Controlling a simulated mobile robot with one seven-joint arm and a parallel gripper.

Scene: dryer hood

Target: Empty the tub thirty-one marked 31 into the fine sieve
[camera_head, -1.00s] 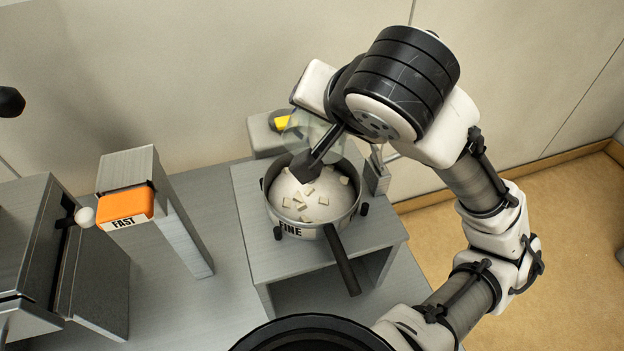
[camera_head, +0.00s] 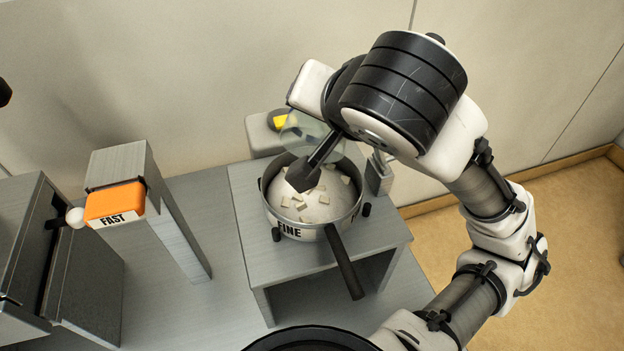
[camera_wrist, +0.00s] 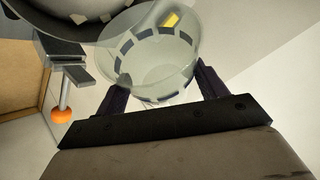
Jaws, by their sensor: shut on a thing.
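The fine sieve (camera_head: 285,228), a round metal pan marked FINE with a dark handle, sits on a grey stand. White material and several pale chips lie in it. My gripper (camera_head: 318,165) is over the sieve's back rim, shut on a clear tub (camera_head: 303,128). In the wrist view the tub (camera_wrist: 158,60) is tilted, between the two dark fingers of my gripper (camera_wrist: 155,88). I see no contents in the tub. Its 31 mark does not show. The sieve's underside or rim (camera_wrist: 60,18) shows at the top left of the wrist view.
A grey post with an orange block (camera_head: 115,204) marked FAST stands at left beside a dark grey cabinet (camera_head: 40,250). A grey box with a yellow part (camera_head: 264,135) is behind the sieve. The grey stand (camera_head: 305,262) has free room at its front.

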